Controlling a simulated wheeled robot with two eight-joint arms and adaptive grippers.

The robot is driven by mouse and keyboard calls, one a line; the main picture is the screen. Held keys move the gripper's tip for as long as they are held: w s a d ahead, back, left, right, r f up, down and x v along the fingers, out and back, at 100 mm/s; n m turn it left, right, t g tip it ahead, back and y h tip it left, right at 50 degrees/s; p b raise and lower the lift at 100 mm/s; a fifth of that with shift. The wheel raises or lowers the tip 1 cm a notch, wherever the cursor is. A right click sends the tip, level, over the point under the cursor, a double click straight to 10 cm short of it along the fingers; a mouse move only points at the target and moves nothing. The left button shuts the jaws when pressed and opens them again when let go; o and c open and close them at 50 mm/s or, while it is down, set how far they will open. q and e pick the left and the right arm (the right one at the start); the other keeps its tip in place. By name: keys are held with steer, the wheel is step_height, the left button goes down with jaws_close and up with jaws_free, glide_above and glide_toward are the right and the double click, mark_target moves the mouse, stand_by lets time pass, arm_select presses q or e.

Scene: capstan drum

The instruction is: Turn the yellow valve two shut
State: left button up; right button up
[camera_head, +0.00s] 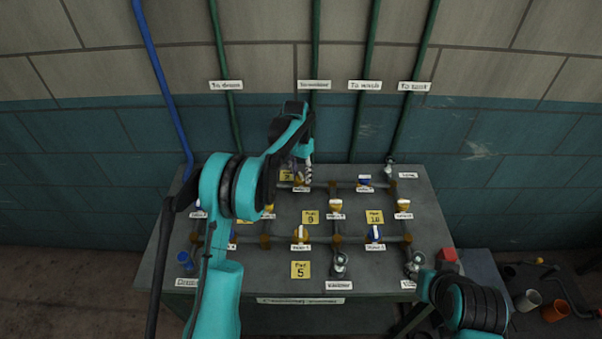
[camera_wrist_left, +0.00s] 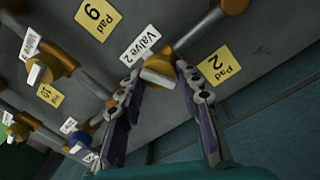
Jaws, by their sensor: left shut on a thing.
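Valve 2 is a yellow valve with a pale handle (camera_wrist_left: 158,77), beside its "Valve 2" label (camera_wrist_left: 140,43) in the left wrist view. In the head view its yellow body (camera_head: 300,182) shows only in part at the back of the bench, behind my left arm. My left gripper (camera_wrist_left: 160,80) has its two fingers on either side of the handle and is shut on it. The gripper also shows in the head view (camera_head: 303,166), reaching down at the valve. The handle lies crosswise between the fingertips. My right arm shows at the lower right, but its gripper cannot be made out.
The bench (camera_head: 270,283) carries a pipe grid with several other yellow and blue valves. The "Pad 2" tag (camera_wrist_left: 220,67) lies close beside the gripper. A yellow valve (camera_head: 336,206) stands nearby. A red block (camera_head: 448,254) and cups (camera_head: 527,300) are at the right.

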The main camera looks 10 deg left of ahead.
mark_target(300, 173)
arm_select(q)
steer(key=m, duration=0.4)
steer(key=shift+d+m, duration=0.1)
steer(key=shift+m, duration=0.3)
stand_by(0.4)
steer(key=o, duration=1.2)
steer(key=shift+c, duration=0.2)
step_height(300, 173, up, 12)
steer(key=shift+w+a, duration=0.35)
